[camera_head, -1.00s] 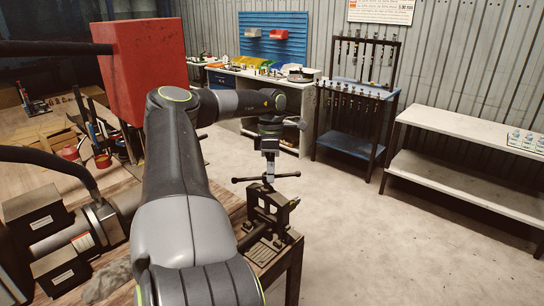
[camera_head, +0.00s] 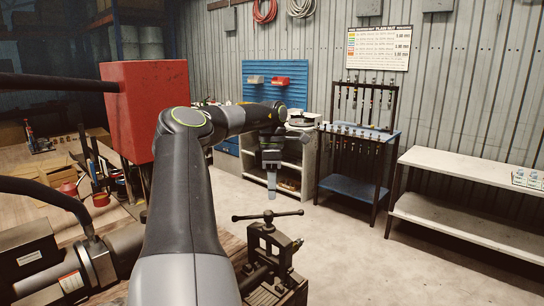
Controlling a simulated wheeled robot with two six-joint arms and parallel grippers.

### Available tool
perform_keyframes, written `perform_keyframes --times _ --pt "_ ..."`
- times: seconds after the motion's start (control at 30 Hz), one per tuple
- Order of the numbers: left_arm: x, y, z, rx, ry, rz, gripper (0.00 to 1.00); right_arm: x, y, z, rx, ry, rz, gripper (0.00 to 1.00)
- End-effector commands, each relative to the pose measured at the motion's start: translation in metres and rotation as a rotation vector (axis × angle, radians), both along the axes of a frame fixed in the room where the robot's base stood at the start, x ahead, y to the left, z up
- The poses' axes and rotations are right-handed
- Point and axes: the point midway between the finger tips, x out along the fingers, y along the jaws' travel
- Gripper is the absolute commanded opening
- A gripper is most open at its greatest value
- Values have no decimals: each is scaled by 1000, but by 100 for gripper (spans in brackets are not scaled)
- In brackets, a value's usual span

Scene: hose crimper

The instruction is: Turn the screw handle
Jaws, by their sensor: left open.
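The screw handle (camera_head: 285,214) is a dark T-bar with knobbed ends, on top of the black crimper vise (camera_head: 268,247). The bar lies roughly level, running left to right in the head view. The vise stands on the workbench at the bottom middle. My left gripper (camera_head: 271,187) points down above the screw handle. A small gap shows between its fingertips and the bar. It is open and holds nothing. The fingers overlap in this view. My left arm hides part of the bench left of the vise. My right gripper is out of view.
A red box-shaped block (camera_head: 147,108) stands left of my left arm. A machine with black boxes and a cylinder (camera_head: 70,262) fills the lower left. Tool rack (camera_head: 362,130) and white shelf table (camera_head: 470,165) stand along the back wall. The floor to the right is clear.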

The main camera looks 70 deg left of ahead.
Motion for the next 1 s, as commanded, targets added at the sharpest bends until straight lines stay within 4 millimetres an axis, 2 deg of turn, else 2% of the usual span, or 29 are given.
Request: perform_keyframes --times 0.33,0.6,0.8,1.0 --pt "4 11 54 9 4 3 48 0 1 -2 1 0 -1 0" --pt "6 18 91 5 4 4 48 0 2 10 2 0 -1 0" --pt "7 21 105 4 2 1 48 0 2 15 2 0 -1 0" --pt "8 21 109 4 0 0 48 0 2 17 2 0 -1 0"
